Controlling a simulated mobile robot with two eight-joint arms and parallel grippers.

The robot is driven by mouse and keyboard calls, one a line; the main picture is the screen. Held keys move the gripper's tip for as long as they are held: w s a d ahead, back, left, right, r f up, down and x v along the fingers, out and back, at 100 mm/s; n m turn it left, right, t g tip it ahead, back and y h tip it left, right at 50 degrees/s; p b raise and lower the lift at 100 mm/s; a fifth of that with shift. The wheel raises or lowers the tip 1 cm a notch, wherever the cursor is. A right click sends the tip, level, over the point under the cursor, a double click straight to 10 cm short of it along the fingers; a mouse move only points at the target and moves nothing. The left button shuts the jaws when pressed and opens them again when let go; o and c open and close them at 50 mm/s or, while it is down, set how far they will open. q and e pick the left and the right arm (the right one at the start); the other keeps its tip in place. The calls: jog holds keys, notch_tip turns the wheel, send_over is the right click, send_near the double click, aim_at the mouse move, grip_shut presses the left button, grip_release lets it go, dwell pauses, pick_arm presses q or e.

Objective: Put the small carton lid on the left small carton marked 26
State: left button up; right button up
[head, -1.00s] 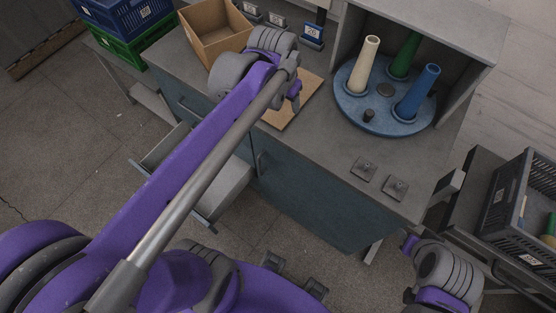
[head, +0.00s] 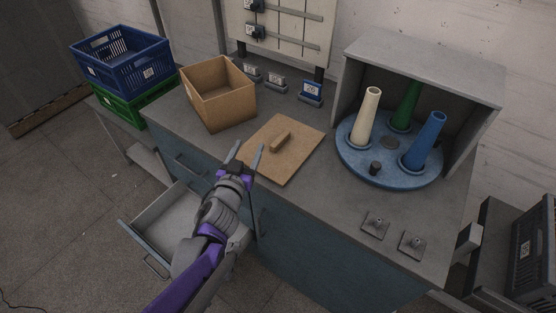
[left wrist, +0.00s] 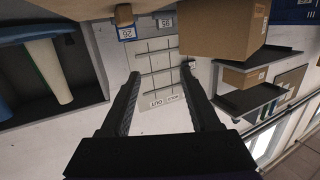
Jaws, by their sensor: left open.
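The small carton lid (head: 298,158), a flat brown board with a small block handle (head: 281,140), lies on the counter. An open-topped brown carton (head: 222,108) stands on the counter to its left; I cannot read its marking in the head view. A carton also shows in the left wrist view (left wrist: 222,32), with a small label. My left gripper (head: 247,153) is open and empty, its fingers pointing toward the lid at the lid's left edge. Its open fingers also show in the left wrist view (left wrist: 165,92). My right gripper is out of view.
A round blue stand (head: 376,171) with several cones sits in a grey hood (head: 425,68). Small label blocks (head: 311,92) stand behind the lid. Two metal plates (head: 376,226) lie at front right. A drawer (head: 165,215) is open below. Blue and green crates (head: 128,70) stand left.

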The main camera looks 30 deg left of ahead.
aim_at(272, 146)
pick_arm(q)
jog(key=f+m+t+h+b, duration=0.1)
jog(key=f, duration=0.1)
jog(key=f+m+t+h+b, duration=0.1)
jog(key=h, duration=0.1)
jog(key=shift+w+a+f, duration=0.1)
jog(key=shift+w+f, duration=0.1)
jog(key=shift+f, duration=0.2)
jog(key=f+h, duration=0.1)
jog(key=f+m+h, duration=0.1)
jog(key=s+d+m+h+b, duration=0.1)
jog(key=shift+f, duration=0.4)
jog(key=shift+w+d+f, duration=0.1)
jog(key=shift+d+f, duration=0.05)
jog(key=shift+f, duration=0.1)
jog(key=shift+h, duration=0.4)
jog(key=w, duration=0.5)
jog(key=shift+d, duration=0.3)
jog(key=shift+w+a, duration=0.2)
jog(key=shift+w, duration=2.65)
jog(key=shift+s, duration=0.1)
grip_shut()
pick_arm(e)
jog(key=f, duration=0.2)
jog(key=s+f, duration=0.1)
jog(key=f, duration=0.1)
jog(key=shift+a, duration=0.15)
